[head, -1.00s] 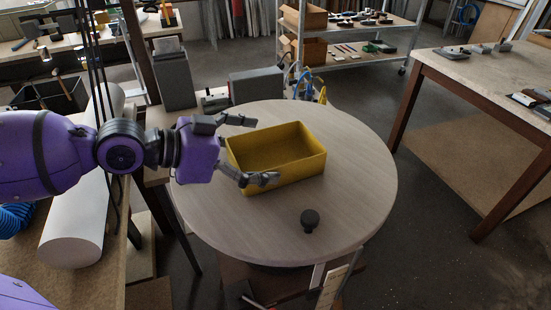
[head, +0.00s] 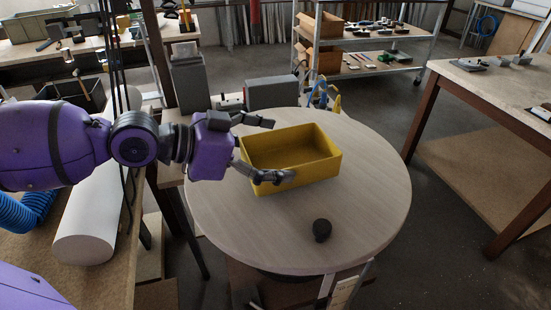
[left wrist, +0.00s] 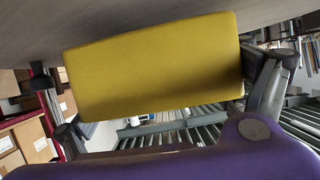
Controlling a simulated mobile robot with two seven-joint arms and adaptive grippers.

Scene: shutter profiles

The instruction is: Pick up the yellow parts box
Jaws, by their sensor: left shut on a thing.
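The yellow parts box (head: 298,176) is an open, empty tray on the left and middle part of the round wooden table (head: 365,215). My left gripper (head: 278,150) reaches in from the left and is shut on the box's left end, one finger along the near side and one along the far side. In the left wrist view the yellow box (left wrist: 155,70) fills the space between the two fingers. I cannot tell whether its underside touches the table. My right gripper is not in view.
A small black knob-like part (head: 322,230) lies on the table in front of the box. Grey boxes (head: 272,92) stand behind the table. A white roll (head: 85,235) lies below my left arm. A workbench (head: 500,85) is at the right, with open floor between.

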